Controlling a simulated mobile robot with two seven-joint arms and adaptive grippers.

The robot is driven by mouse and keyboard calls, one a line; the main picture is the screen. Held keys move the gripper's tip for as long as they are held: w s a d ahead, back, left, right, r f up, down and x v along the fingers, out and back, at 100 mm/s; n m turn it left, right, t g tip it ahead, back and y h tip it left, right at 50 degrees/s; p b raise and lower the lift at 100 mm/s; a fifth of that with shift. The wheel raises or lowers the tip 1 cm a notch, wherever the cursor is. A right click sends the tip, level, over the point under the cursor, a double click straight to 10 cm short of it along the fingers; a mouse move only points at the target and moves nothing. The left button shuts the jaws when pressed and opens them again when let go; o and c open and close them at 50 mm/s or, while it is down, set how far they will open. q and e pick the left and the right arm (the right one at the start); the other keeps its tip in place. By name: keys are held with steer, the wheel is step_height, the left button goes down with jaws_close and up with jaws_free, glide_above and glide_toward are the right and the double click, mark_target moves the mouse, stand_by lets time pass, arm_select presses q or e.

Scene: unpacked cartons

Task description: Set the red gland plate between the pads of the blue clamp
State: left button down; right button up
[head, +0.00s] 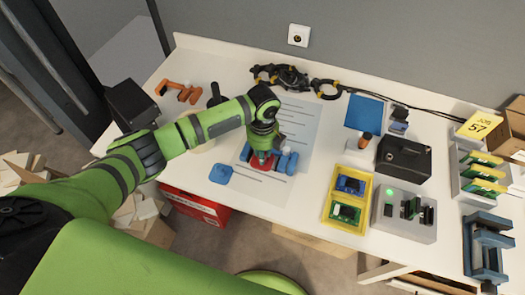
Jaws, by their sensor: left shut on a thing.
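My left gripper (263,155) points down over the white sheet in the middle of the bench. It is shut on the red gland plate (262,165), of which only a small part shows below the fingers. Blue parts of the blue clamp (288,162) show on both sides of the plate. The gripper hides much of the clamp, so I cannot tell whether the plate touches the pads or rests down between them. My right gripper is not in view.
A small blue block (220,174) lies left of the clamp. A yellow tray (329,222) with circuit boards, a grey fixture (425,228) and a black box (404,160) stand to the right. An orange tool (180,91) and black cables (283,75) lie at the back.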

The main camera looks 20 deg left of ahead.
arm_select(q)
steer(key=shift+f+b, duration=0.55)
steer(key=shift+f, duration=0.5)
steer(key=c, duration=1)
jaws_free()
steer(key=shift+o, duration=0.2)
steer(key=shift+r, duration=0.15)
steer(key=shift+r+p, duration=4.45)
steer(key=shift+p, duration=0.05)
